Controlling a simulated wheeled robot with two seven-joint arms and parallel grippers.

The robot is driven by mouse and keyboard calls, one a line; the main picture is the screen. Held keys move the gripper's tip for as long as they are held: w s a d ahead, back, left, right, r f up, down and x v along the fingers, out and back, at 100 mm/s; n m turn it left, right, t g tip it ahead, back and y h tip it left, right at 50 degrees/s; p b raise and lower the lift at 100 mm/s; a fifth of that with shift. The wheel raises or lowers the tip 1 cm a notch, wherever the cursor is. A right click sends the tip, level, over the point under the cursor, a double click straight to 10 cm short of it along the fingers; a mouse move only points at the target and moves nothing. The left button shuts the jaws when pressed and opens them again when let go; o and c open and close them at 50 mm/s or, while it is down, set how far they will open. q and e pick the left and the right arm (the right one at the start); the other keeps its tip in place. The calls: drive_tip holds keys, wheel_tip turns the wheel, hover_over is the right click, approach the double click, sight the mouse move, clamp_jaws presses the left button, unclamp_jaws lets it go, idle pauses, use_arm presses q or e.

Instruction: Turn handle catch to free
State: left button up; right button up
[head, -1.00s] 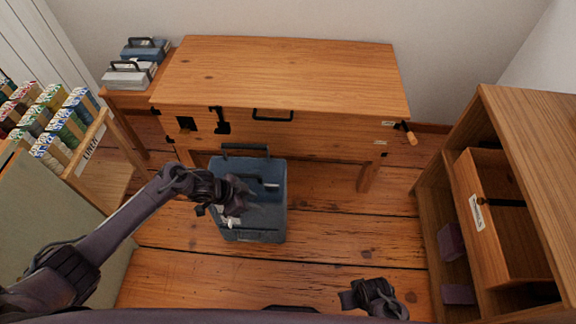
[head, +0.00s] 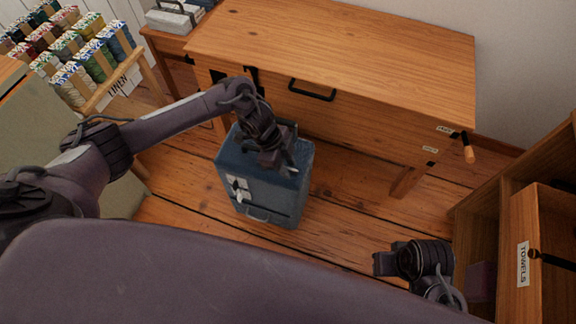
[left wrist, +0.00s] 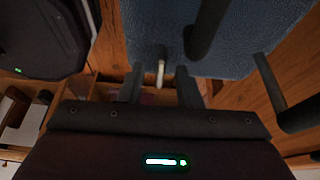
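A blue case (head: 262,190) stands on the floor in front of the wooden bench, with silver fittings (head: 238,188) on its face. My left gripper (head: 284,168) is at its top. In the left wrist view the gripper (left wrist: 160,84) is open, its two fingers apart on either side of a small pale peg (left wrist: 161,70) by the blue surface (left wrist: 240,45). I cannot tell whether they touch the peg, or which way it is turned. A dark bar (left wrist: 205,28) lies in front of the case there. My right gripper (head: 384,263) is low at the right; its fingers are unclear.
The wooden bench (head: 340,45) has a black front handle (head: 312,90) and a wooden-tipped lever (head: 468,154) at its right end beside small labels. A spool rack (head: 85,60) is at left. A drawer labelled TOWELS (head: 522,265) is at right. Floor between is clear.

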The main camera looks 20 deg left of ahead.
use_arm(q)
drive_tip(key=shift+d+f, duration=0.1)
drive_tip(key=shift+f, duration=0.15)
clamp_jaws()
